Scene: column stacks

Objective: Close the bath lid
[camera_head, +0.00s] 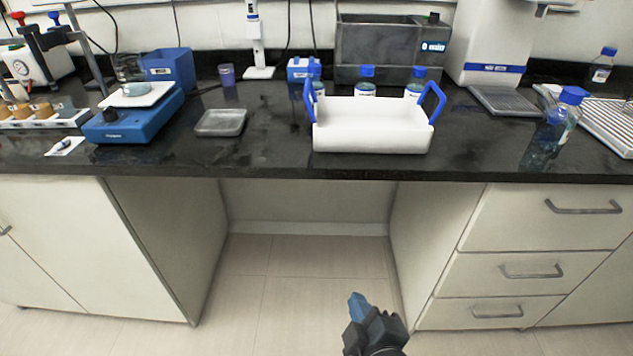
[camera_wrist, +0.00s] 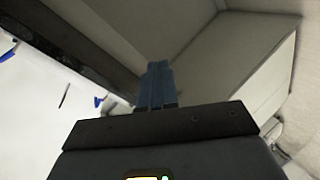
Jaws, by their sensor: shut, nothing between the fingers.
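A grey box-shaped bath (camera_head: 375,60) with a blue and white label stands at the back of the black bench, right of centre. I cannot tell its lid clearly from its body, nor how far open it is. A white tub (camera_head: 372,138) with two raised blue handles stands in front of it, near the bench's front edge. My gripper (camera_head: 357,303) is low in front of the bench, below its top and well apart from the bath. Its blue fingers are together and empty, as the wrist view (camera_wrist: 157,85) also shows.
Blue-capped bottles (camera_head: 366,80) stand between bath and tub. A blue-capped bottle (camera_head: 558,125) stands at the right. A white machine (camera_head: 495,45) is right of the bath. A grey tray (camera_head: 221,122) and blue scale (camera_head: 135,118) are left. The bench edge (camera_head: 270,177) lies between my gripper and the bath.

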